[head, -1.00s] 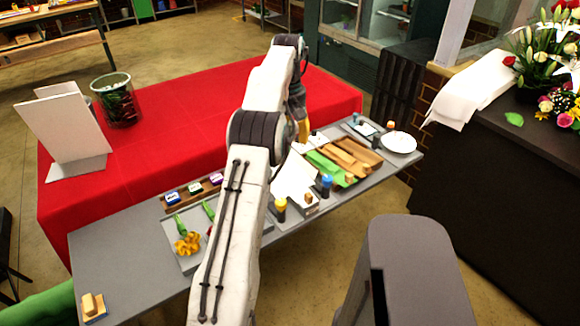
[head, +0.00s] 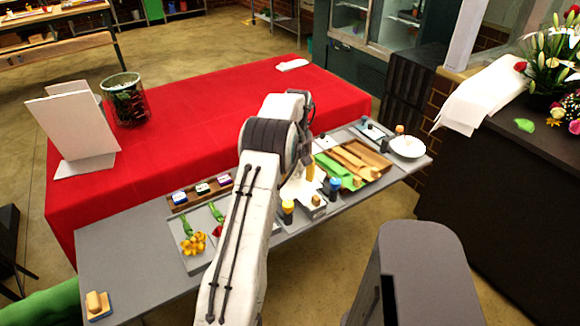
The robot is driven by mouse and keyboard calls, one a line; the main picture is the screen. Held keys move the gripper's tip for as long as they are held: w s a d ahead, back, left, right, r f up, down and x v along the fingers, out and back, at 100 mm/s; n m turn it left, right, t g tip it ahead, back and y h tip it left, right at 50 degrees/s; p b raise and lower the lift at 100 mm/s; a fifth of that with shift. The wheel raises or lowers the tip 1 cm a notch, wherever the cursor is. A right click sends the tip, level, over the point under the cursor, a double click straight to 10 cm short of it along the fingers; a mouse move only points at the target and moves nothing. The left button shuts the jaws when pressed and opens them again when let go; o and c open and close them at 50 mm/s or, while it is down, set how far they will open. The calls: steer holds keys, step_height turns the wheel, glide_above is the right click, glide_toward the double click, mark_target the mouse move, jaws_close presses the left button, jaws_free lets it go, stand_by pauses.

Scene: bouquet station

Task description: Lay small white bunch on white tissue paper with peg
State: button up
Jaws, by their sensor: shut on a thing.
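White tissue paper (head: 292,194) lies on the grey table, partly hidden behind my arm. My gripper (head: 310,176) is low over the paper's area, with a yellow-orange part showing beside the arm. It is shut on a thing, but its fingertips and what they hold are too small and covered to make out. I cannot pick out the small white bunch. A small white block with a tan top (head: 316,201) stands at the paper's front edge; I cannot tell whether it holds the peg.
Yellow flowers (head: 193,243) lie on a grey tray (head: 196,266) left of my arm. A yellow-topped jar (head: 288,208) and blue-topped jar (head: 335,187) stand near the front edge.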

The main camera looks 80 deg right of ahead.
steer(key=shift+w+d+r+p, duration=0.2)
steer(key=shift+w+d+p, duration=0.25)
steer(key=shift+p, duration=0.5)
steer(key=shift+w+d+r+p, duration=0.15)
steer(key=shift+w+d+p, duration=0.3)
steer(key=shift+p, duration=0.5)
steer(key=shift+w+d+p, duration=0.15)
steer(key=shift+d+p, duration=0.2)
steer(key=shift+p, duration=0.15)
steer(key=shift+f+p, duration=0.2)
steer(key=shift+p, duration=0.35)
steer(key=shift+f+p, duration=0.7)
steer(key=shift+p, duration=0.1)
steer(key=shift+f, duration=0.1)
steer(key=o, duration=1.3)
steer(key=shift+c, duration=0.2)
